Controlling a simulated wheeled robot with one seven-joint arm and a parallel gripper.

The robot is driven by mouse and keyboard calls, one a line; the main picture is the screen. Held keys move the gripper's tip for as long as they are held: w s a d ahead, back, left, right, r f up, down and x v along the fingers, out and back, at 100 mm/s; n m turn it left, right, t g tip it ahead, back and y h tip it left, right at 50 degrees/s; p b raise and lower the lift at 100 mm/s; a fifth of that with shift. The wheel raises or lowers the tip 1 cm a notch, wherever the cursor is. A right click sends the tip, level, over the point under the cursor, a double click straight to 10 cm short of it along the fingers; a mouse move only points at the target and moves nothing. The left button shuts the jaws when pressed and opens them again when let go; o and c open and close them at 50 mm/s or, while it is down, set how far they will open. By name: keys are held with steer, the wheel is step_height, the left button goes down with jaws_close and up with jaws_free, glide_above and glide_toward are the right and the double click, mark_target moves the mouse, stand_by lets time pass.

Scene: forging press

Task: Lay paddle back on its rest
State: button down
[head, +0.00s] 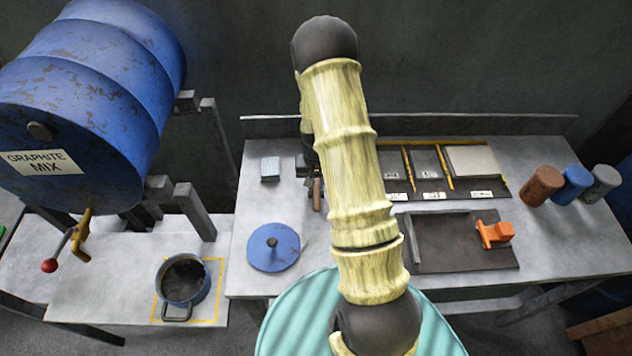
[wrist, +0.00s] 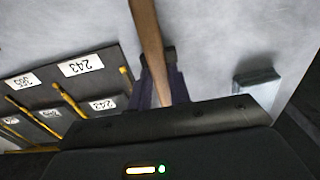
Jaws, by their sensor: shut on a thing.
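The paddle's wooden handle (wrist: 147,30) runs up from between my gripper's fingers (wrist: 156,65) to the top edge of the wrist view. My gripper is shut on it. In the head view a short piece of the brown handle (head: 317,195) shows beside my arm, over the grey table. The paddle's far end is hidden in both views. A small grey block (head: 270,168) stands on the table left of my gripper; it also shows at the right of the wrist view (wrist: 257,78). I cannot tell whether it is the rest.
A dark tray with number labels and yellow dividers (head: 427,193) lies right of my arm. A blue round lid (head: 273,247), a dark board (head: 455,255) with an orange object (head: 494,234) and three cylinders (head: 573,184) are on the table. A pot (head: 183,283) stands below the blue drum (head: 90,90).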

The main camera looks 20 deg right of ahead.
steer(key=shift+f, duration=0.35)
steer(key=c, duration=1.2)
jaws_free()
steer(key=shift+r, duration=0.1)
step_height(320, 180, up, 17)
steer(key=b, duration=0.2)
steer(key=shift+b, duration=0.35)
steer(key=shift+r, duration=0.1)
